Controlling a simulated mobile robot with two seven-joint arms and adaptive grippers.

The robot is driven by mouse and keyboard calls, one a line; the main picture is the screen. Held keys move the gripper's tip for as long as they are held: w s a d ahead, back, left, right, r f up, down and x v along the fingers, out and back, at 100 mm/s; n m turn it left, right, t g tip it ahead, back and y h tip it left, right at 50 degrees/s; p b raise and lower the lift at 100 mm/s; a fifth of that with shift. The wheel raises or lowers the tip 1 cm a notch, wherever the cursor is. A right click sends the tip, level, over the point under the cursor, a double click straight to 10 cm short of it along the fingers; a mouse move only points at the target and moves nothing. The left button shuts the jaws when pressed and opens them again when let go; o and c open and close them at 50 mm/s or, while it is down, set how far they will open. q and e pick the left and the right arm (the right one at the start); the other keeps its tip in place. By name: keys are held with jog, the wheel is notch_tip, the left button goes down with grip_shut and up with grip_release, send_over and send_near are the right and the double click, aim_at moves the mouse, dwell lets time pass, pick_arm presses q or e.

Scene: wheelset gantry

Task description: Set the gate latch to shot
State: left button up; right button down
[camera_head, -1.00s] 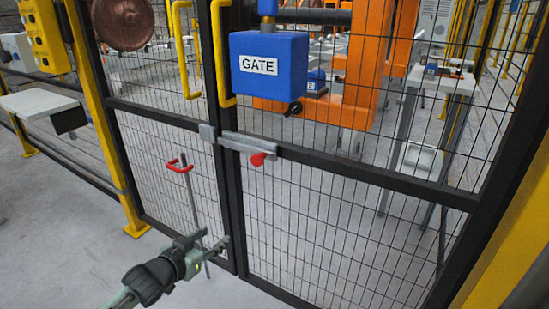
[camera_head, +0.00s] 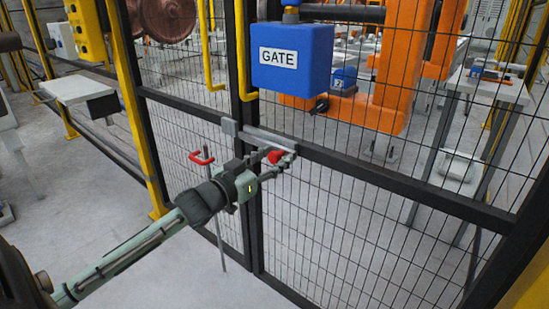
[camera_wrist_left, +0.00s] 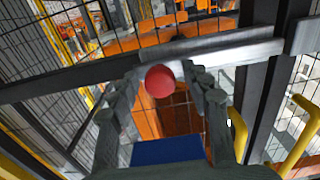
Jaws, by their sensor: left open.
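The gate latch is a grey sliding bar (camera_head: 262,137) on the gate's dark middle rail, with a red knob (camera_head: 275,157). A grey bracket (camera_head: 229,127) sits at the bar's left end, on the neighbouring post. My left gripper (camera_head: 280,164) is open at the knob, its fingers pointing toward the gate. In the left wrist view the red knob (camera_wrist_left: 160,81) lies between the open fingertips (camera_wrist_left: 165,92), and the grey bar (camera_wrist_left: 215,45) runs behind it. Contact with the knob cannot be told. My right gripper is not in view.
A blue box labelled GATE (camera_head: 292,57) hangs above the latch. A yellow handle (camera_head: 242,70) stands left of it. A rod with a red handle (camera_head: 203,157) stands upright by the mesh, close to my left arm.

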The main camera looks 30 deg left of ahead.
pick_arm(q)
jog(key=shift+w, duration=0.25)
grip_shut()
dwell(0.3)
